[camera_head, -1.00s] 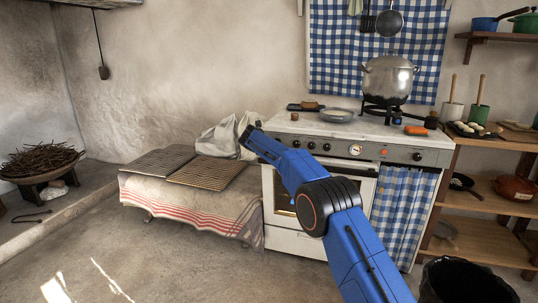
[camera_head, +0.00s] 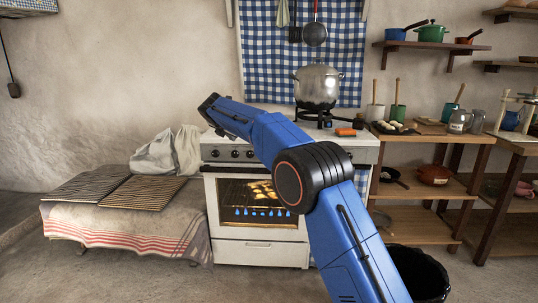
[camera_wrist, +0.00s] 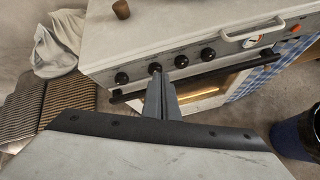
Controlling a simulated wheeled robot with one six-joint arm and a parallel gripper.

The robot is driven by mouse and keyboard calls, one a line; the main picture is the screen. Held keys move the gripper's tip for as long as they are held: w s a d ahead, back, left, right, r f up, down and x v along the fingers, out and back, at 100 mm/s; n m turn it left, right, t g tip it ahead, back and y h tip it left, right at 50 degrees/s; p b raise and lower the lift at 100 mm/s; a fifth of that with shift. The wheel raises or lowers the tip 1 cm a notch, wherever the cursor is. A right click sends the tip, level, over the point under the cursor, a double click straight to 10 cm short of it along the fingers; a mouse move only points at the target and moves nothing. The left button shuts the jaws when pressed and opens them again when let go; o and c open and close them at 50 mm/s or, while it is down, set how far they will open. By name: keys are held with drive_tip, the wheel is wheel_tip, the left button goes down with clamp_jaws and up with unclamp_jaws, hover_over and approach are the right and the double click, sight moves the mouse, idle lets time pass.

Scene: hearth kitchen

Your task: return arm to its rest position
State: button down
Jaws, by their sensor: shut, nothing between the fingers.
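My blue arm (camera_head: 345,235) reaches up and left across the head view, in front of the stove. My gripper (camera_head: 207,105) is at its far end, by the left side of the stove top in the picture. In the wrist view my gripper (camera_wrist: 160,95) shows its two grey fingers together and empty, with the stove front behind them.
The stove (camera_head: 262,254) has a lit oven with pale pieces inside and a steel pot (camera_head: 318,86) on top. Left stands a cloth-covered bench (camera_head: 125,229) with wire racks (camera_head: 140,192). A black bin (camera_head: 425,280) and shelves (camera_head: 425,198) are right. Floor is clear front left.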

drive_tip(key=s+d+r+m+g, duration=0.1)
drive_tip(key=s+d+r+m, duration=0.25)
drive_tip(key=s+d, duration=0.45)
drive_tip(key=s+d+r+m+g, duration=0.1)
drive_tip(key=s+d+r+m, duration=0.3)
drive_tip(key=d, duration=0.9)
drive_tip(key=s+d+f+m+g, duration=0.15)
drive_tip(key=s+d+m, duration=0.55)
drive_tip(key=s+d, duration=0.85)
drive_tip(key=s+d+f+m, duration=0.3)
drive_tip(key=s, duration=0.5)
drive_tip(key=s+d+f+m+g, duration=0.1)
drive_tip(key=s+d+f+m, duration=0.1)
drive_tip(key=s, duration=0.5)
drive_tip(key=s+d+f+m, duration=0.3)
drive_tip(key=s, duration=0.5)
drive_tip(key=s+d+f+m, duration=0.1)
drive_tip(key=s+f+m, duration=0.3)
drive_tip(key=s+f, duration=0.3)
drive_tip(key=s+d+f+m+g+y, duration=0.1)
drive_tip(key=s+f+m, duration=0.3)
drive_tip(key=s, duration=0.9)
wheel_tip(320, 180, down, 3)
drive_tip(key=shift+d+r, duration=0.1)
drive_tip(key=shift+d, duration=0.2)
